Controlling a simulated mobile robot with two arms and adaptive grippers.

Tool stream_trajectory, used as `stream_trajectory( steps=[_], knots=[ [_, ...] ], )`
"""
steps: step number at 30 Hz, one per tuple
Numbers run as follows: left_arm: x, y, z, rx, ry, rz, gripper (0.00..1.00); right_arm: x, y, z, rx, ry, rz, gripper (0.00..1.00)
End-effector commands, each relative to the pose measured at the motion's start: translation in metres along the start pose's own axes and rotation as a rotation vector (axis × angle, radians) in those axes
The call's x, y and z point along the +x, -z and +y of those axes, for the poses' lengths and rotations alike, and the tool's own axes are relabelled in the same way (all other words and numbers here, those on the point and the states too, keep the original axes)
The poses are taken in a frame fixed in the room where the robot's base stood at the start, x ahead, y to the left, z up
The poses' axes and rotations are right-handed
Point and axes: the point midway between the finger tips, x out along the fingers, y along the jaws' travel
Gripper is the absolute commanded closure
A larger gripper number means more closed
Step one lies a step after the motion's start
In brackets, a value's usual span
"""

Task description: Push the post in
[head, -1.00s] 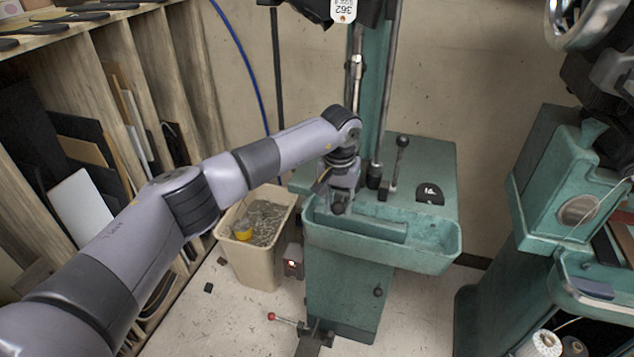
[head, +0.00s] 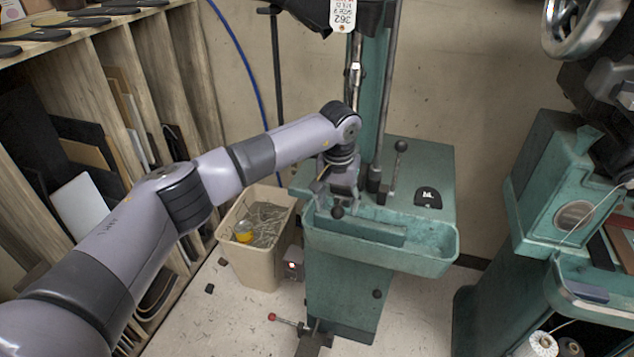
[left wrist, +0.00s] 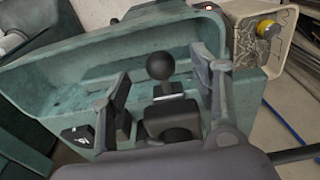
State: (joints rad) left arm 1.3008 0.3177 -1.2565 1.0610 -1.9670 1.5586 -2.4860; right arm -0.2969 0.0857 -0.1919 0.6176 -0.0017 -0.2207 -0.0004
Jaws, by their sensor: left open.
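A post with a black ball knob (left wrist: 160,65) shows in the left wrist view, with a pale metal collar and a black block below the ball. The knob (head: 338,211) also shows in the head view, at the left part of the green machine's trough, just below my gripper. My left gripper (head: 338,201) points down there, open and empty. In the left wrist view its fingers (left wrist: 161,95) stand apart on either side of the post, with visible gaps to the ball. Whether anything touches the post lower down is hidden.
The green trough (head: 430,254) juts out under the gripper. A lever with a black knob (head: 401,147) stands behind, right of the machine's column. A beige bin (head: 262,267) with scraps is at the left. Another green machine (head: 545,180) stands at the right.

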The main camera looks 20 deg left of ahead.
Motion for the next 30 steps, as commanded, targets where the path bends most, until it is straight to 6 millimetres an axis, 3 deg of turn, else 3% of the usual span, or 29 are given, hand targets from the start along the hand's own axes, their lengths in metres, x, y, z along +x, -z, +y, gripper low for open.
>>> stream_trajectory(
  steps=[12,20,30],
  knots=[
    [-0.042,-0.007,0.000,-0.001,0.001,0.000,0.43,-0.028,0.003,-0.001,-0.005,0.003,0.001,0.17],
    [-0.044,-0.008,0.000,0.000,0.000,-0.001,0.43,-0.028,0.004,-0.015,-0.003,0.019,0.004,0.17],
    [-0.042,-0.010,0.005,-0.002,-0.015,-0.001,0.43,-0.028,0.003,-0.011,-0.004,0.014,0.003,0.17]
  ],
)
